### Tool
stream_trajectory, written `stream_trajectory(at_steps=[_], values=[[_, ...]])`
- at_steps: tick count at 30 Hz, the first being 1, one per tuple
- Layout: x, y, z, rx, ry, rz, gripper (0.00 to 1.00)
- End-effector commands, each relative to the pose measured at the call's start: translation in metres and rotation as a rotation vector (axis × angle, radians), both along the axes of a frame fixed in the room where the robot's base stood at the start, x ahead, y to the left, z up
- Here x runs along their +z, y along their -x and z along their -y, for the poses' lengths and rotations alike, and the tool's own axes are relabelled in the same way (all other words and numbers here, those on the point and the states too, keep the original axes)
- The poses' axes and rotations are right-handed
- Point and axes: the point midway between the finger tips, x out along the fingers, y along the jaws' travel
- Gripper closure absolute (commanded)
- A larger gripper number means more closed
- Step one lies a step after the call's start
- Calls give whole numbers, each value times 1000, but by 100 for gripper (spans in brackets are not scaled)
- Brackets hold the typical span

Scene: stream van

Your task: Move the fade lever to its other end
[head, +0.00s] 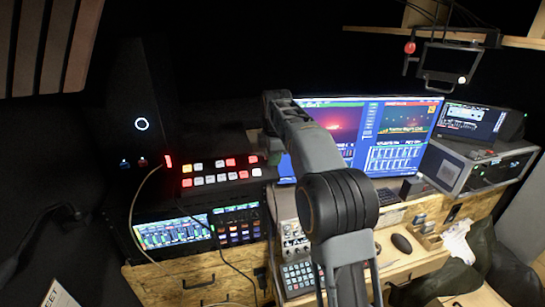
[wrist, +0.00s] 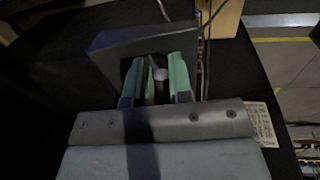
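The black video switcher (head: 218,174) with lit red and white buttons stands left of the monitor in the head view. My arm covers its right end, and I cannot make out the fade lever there. In the wrist view my gripper (wrist: 158,76) shows two green-padded fingers standing apart. A small pale knob (wrist: 161,74), which looks like the lever's tip, lies between them, with dark gaps beside it. I cannot tell whether either finger touches it. In the head view the fingers are hidden behind my arm.
A wide monitor (head: 400,135) stands behind my arm. A lit audio mixer (head: 175,232) lies below the switcher, with a keypad (head: 299,277) to its right. A mouse (head: 401,243) lies on the wooden desk at right.

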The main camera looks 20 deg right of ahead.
Motion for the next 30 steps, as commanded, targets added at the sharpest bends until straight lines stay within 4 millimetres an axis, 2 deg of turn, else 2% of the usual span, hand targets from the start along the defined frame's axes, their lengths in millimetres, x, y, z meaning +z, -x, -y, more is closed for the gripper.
stream_trajectory(at_steps=[1,6,17,22,30], values=[[0,0,0,0,0,0,86],[0,0,0,0,0,-1,100],[-5,2,0,0,0,4,100],[-16,7,0,0,0,93,100],[-22,16,0,0,0,248,100]])
